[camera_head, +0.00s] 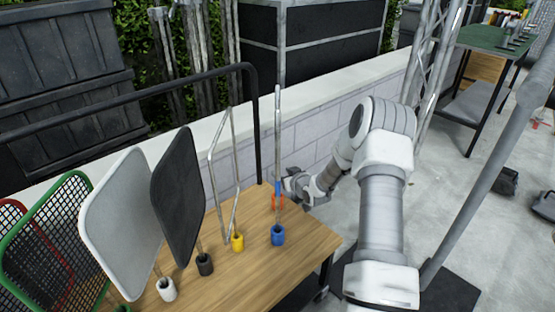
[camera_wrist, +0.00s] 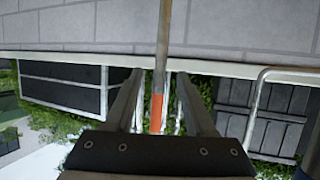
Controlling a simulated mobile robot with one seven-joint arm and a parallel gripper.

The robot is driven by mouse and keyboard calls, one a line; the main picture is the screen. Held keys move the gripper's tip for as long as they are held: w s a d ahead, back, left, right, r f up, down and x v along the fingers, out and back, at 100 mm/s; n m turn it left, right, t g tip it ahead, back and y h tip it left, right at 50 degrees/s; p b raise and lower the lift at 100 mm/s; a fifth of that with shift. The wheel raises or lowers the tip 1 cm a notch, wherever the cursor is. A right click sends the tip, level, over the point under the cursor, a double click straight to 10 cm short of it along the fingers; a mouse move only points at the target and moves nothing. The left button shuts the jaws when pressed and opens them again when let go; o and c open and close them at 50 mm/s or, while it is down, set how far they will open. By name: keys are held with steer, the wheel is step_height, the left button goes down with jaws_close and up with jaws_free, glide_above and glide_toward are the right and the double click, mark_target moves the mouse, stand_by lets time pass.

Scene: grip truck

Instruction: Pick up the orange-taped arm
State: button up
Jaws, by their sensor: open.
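The orange-taped arm (camera_head: 277,140) is a thin upright metal rod, standing in a blue base (camera_head: 278,235) at the right end of a wooden cart top. Its orange band and a blue patch show low on the rod. My gripper (camera_head: 287,186) is beside the rod at about the height of the bands, reaching in from the right. In the wrist view the rod (camera_wrist: 163,45) and its orange band (camera_wrist: 157,110) show between the two spread fingers (camera_wrist: 160,76). The fingers are open; whether either touches the rod I cannot tell.
A bent wire frame in a yellow base (camera_head: 237,242) stands just left of the rod. Black (camera_head: 178,195) and white (camera_head: 120,225) panels, then mesh ones, stand further left. A black rail (camera_head: 130,100) runs behind. A low block wall (camera_head: 320,130) lies beyond.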

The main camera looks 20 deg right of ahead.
steer(key=b+x, duration=0.2)
steer(key=x, duration=0.5)
steer(key=shift+w+b, duration=0.35)
steer(key=shift+b, duration=0.05)
steer(key=shift+f, duration=0.1)
jaws_close()
stand_by(1.1)
